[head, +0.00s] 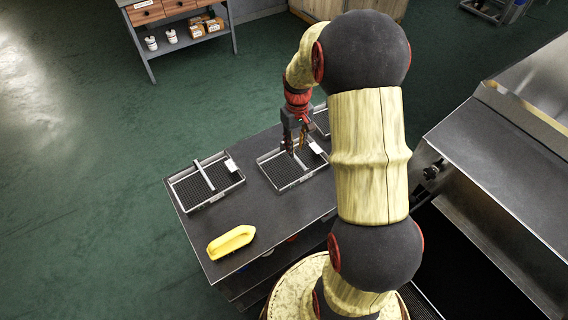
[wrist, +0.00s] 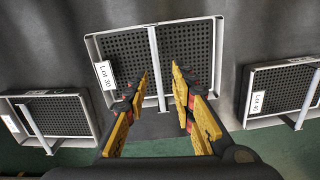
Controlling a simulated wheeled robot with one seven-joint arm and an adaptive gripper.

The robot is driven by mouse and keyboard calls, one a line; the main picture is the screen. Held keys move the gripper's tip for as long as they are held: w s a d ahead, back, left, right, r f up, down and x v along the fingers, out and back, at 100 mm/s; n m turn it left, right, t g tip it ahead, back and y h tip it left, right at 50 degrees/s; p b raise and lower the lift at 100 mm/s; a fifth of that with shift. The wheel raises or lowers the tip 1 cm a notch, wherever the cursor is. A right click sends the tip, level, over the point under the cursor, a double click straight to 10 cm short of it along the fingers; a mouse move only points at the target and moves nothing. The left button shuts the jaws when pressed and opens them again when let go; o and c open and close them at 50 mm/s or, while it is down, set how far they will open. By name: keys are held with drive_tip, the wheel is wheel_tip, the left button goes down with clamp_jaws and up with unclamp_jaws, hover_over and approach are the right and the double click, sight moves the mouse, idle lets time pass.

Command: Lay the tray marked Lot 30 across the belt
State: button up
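The tray marked Lot 30 (wrist: 122,42) is a shallow metal-rimmed tray with a dark perforated floor, a light bar across its middle and a white label at its left side. In the head view it is the middle tray (head: 271,172) on the dark table. My gripper (head: 294,151) points down over it. In the wrist view my gripper (wrist: 161,72) is open, its fingertips on either side of the bar. Nothing is held. Whether the fingers touch the bar, I cannot tell. The belt cannot be clearly made out; a dark strip (head: 418,303) shows beside the dryer.
A similar tray (head: 184,193) lies at the left of the table (head: 205,243). The Lot 40 tray (wrist: 252,104) is at the right in the wrist view. A yellow item (head: 231,242) lies near the front. The metal dryer (head: 500,165) stands right, past my arm.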

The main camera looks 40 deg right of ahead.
drive_tip(key=shift+w+d+r+n, duration=0.1)
drive_tip(key=shift+w+r+n, duration=0.2)
drive_tip(key=shift+w, duration=0.25)
drive_tip(key=b, duration=0.3)
hover_over(294, 160)
drive_tip(key=s+a, duration=0.2)
drive_tip(key=shift+w+d+f, duration=0.1)
drive_tip(key=shift+d+f, duration=0.05)
drive_tip(key=shift+f, duration=1.85)
drive_tip(key=shift+w+d+f, duration=0.1)
drive_tip(key=shift+f, duration=1.9)
drive_tip(key=shift+s, duration=0.1)
drive_tip(key=shift+c, duration=1.3)
drive_tip(key=c, duration=0.4)
drive_tip(key=shift+r, duration=0.1)
clamp_jaws()
